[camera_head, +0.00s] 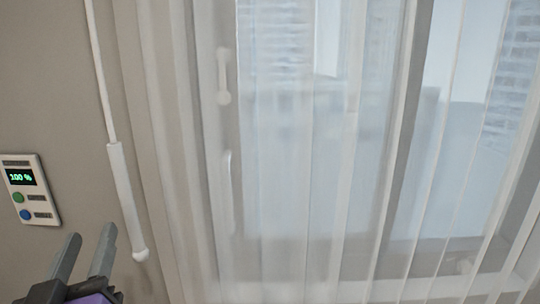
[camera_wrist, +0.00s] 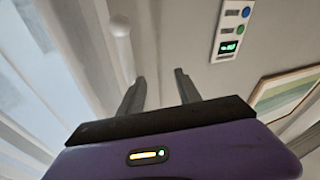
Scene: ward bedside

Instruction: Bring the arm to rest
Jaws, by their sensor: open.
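My gripper (camera_head: 88,252) shows at the bottom left of the head view, its two dark grey fingers pointing up and apart. In the wrist view my gripper (camera_wrist: 159,86) has its fingers spread with nothing between them. Behind them is the beige wall. The rest of the arm is out of view.
A white wand (camera_head: 127,200) hangs on a cord left of the sheer curtain (camera_head: 300,200), which covers a window. A wall panel (camera_head: 30,189) reading 100 % has a green and a blue button. A framed picture (camera_wrist: 285,95) hangs on the wall in the wrist view.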

